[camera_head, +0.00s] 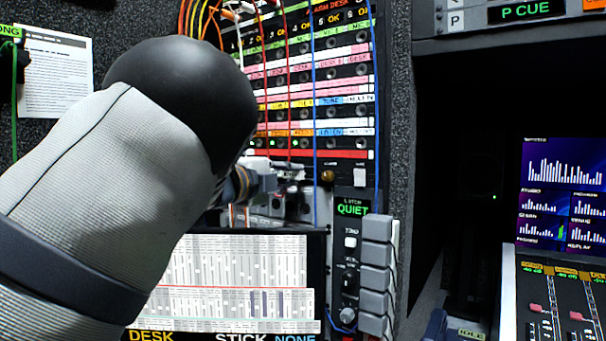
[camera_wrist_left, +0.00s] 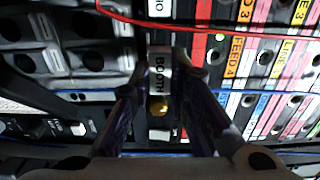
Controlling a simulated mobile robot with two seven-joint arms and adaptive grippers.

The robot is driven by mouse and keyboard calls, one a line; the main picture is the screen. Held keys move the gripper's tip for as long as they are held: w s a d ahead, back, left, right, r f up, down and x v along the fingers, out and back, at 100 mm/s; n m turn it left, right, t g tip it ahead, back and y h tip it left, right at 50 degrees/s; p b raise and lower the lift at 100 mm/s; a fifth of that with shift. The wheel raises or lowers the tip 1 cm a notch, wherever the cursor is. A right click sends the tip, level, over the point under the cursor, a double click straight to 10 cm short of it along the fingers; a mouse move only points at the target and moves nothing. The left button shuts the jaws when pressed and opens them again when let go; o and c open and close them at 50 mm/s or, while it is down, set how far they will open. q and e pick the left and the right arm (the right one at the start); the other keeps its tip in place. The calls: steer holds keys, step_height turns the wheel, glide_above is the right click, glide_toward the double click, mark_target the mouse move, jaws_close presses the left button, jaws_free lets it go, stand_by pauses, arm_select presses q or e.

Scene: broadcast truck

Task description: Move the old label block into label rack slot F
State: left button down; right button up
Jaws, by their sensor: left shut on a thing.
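My left gripper (camera_head: 264,182) is in front of the lower part of the patch panel, mostly behind my own arm in the head view. In the left wrist view its two fingers (camera_wrist_left: 170,95) are closed on a small block with a white label reading BOOTH (camera_wrist_left: 159,76). The block is between the fingertips, close to the panel; I cannot tell if it touches the panel. A grey rack-like row with dark round holes (camera_wrist_left: 50,62) is to the left in the wrist view. No slot letter F is readable. My right gripper is not in view.
The patch panel (camera_head: 330,85) has coloured label strips and hanging red, blue and yellow cables. Below are a fader sheet (camera_head: 235,275), a QUIET display (camera_head: 352,208) and stacked grey blocks (camera_head: 376,252). A red cable (camera_wrist_left: 150,22) crosses near the fingers.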

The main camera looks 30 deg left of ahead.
mark_target(291, 174)
arm_select(q)
steer(key=shift+s+a, duration=0.1)
steer(key=shift+s, duration=1.5)
steer(key=s, duration=0.3)
steer(key=shift+a, duration=0.1)
